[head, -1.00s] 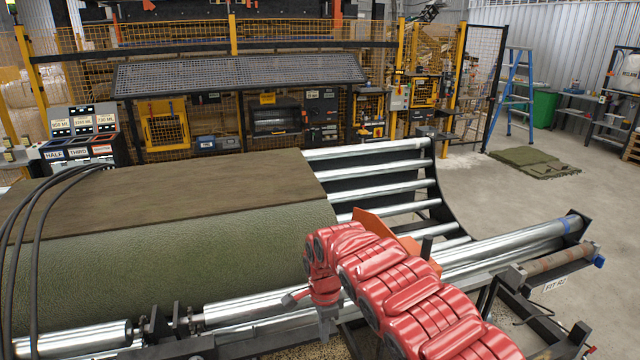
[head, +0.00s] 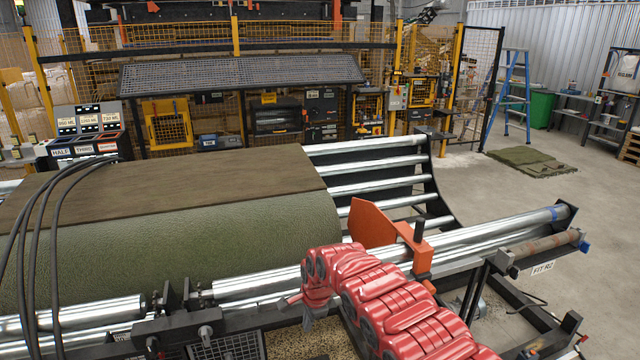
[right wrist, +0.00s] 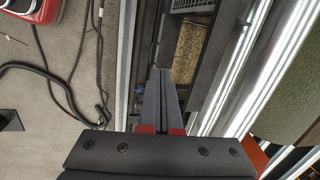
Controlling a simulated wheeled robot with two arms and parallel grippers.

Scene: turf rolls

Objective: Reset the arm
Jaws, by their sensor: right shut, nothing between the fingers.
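My right arm, in red padded cover, reaches in from the bottom right of the head view. Its gripper (head: 307,322) points down in front of the machine's near roller. In the right wrist view the two dark fingers (right wrist: 160,76) lie together, shut with nothing between them. They are over the machine's lower frame, beside a patch of speckled floor. The turf roll (head: 200,250), green with a brown upper face, lies on the rollers to the left of my right gripper and apart from it. My left gripper is not in view.
Steel rollers (head: 378,166) and an orange plate (head: 372,222) stand close behind my right arm. A long roller (head: 500,232) runs off to the right. Black cables (head: 38,235) hang at the left. Folded turf (head: 530,161) lies on open floor at the back right.

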